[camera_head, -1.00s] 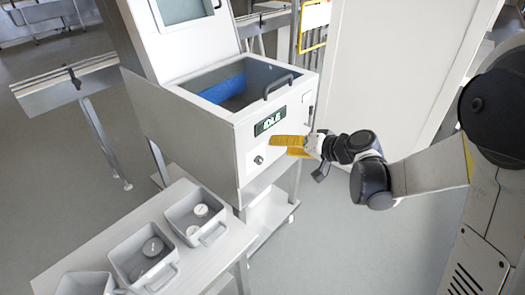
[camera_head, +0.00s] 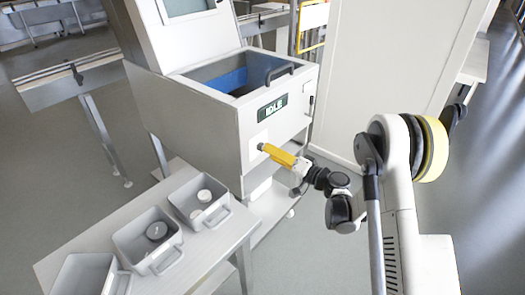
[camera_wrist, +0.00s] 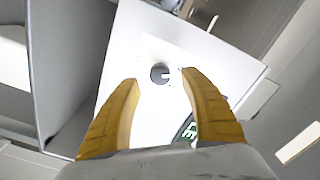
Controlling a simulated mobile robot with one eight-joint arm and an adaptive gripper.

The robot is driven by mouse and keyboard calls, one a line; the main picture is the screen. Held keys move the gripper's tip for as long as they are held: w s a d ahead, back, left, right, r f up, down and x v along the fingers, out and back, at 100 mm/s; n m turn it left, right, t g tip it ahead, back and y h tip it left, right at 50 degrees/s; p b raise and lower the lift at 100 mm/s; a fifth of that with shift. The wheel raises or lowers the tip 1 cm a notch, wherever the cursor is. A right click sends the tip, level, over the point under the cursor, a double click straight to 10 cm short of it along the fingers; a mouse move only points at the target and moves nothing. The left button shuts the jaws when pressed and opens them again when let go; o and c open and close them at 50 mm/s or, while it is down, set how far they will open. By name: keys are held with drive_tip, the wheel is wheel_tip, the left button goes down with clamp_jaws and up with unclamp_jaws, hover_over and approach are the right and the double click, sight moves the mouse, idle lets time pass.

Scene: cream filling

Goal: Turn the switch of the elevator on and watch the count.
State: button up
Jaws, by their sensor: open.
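The elevator is a white and grey machine (camera_head: 200,122) with an open hopper, left of my arm. Its small front display (camera_head: 272,108) reads IDLE; part of it also shows in the wrist view (camera_wrist: 190,130). The switch is a dark round knob (camera_wrist: 160,74) with a light mark, on a white plate. In the wrist view the knob sits between and just beyond my two yellow fingertips, which stand apart with nothing held. In the head view my gripper (camera_head: 268,149) points at the front panel below the display and covers most of the switch area. I cannot tell whether the fingers touch the panel.
A low table (camera_head: 222,252) at the lower left carries several grey bins; a bin (camera_head: 196,205) and its neighbour hold round pieces. A black handle (camera_head: 279,72) is on the hopper's edge. A pale wall panel (camera_head: 385,70) stands behind my arm. The floor right of the table is clear.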

sight(262, 151)
drive_tip(key=b+x, duration=0.1)
drive_tip(key=x, duration=0.3)
drive_tip(key=shift+w, duration=0.1)
clamp_jaws()
drive_tip(key=shift+m, duration=0.3)
drive_tip(key=m, duration=1.1)
drive_tip(key=shift+m, duration=0.3)
idle(0.3)
